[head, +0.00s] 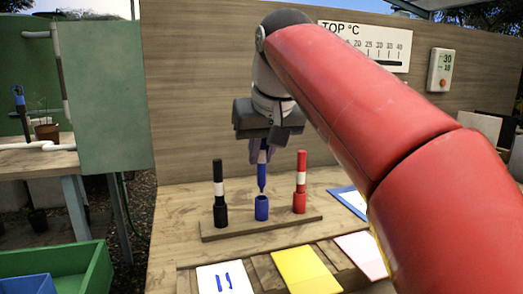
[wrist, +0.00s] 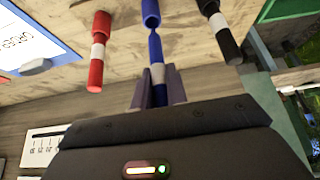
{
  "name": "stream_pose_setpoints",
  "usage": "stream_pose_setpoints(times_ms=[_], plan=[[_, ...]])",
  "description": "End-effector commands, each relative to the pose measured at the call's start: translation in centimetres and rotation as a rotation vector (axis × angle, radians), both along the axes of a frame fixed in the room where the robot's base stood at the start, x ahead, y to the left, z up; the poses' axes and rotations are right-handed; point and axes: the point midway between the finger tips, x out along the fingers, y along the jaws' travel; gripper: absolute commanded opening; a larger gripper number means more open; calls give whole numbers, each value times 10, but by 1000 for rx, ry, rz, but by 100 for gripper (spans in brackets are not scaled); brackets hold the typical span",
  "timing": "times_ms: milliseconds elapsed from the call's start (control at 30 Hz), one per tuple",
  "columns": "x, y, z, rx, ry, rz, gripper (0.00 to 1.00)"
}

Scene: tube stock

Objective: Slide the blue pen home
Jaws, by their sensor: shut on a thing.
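My gripper (head: 262,150) is shut on the blue pen (head: 262,180) and holds it tip down. In the head view the pen hangs over the blue cap (head: 261,208), with a small gap or the tip just at its mouth. The cap stands in the middle of a wooden rack (head: 300,219). In the wrist view the pen (wrist: 155,50) lies between the gripper fingers (wrist: 158,88), in line with the blue cap (wrist: 151,12). A black pen (head: 219,180) stands in its cap at the left, and a red pen (head: 301,176) at the right.
Cards lie in front of the rack: a white one with blue marks (head: 222,281), a yellow one (head: 305,268) and a pink one (head: 362,252). A blue-edged board (head: 350,199) lies to the right. A wooden wall (head: 190,90) stands behind.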

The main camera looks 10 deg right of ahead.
Motion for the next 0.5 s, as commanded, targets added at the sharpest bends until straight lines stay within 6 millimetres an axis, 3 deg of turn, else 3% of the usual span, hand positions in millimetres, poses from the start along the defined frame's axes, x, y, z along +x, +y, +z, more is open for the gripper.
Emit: stream_pose_setpoints(times_ms=[500], plan=[[-1, 0, -3, 0, 0, 0, 0]])
